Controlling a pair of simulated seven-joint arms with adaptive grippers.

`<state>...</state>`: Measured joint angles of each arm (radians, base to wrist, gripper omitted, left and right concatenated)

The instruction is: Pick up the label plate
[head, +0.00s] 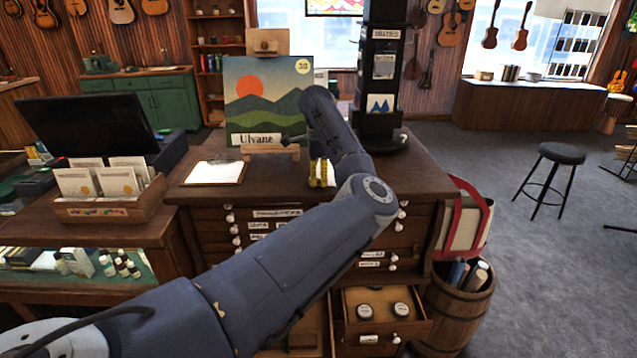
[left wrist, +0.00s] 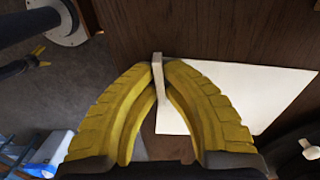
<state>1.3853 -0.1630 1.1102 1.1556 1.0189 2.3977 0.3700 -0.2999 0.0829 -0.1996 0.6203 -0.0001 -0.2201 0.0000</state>
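In the left wrist view, a thin pale plate (left wrist: 157,68), likely the label plate, is seen edge-on between my left gripper's yellow fingertips (left wrist: 158,66). Both fingertips appear to press on it. Its lower part is partly hidden by the fingers. In the head view, my left gripper (head: 321,173) points down at the cabinet top, right of the easel, and the plate cannot be made out. My right gripper seems to be the small yellow-tipped part (left wrist: 41,56) at the left of the left wrist view, too small to read.
A white sheet (left wrist: 235,92) lies by the fingers. The cabinet (head: 420,178) also bears a painting (head: 266,90) with an "Ulvane" sign (head: 256,138), a clipboard (head: 215,173) and a dark display tower (head: 381,70). A lower drawer (head: 382,328) stands open.

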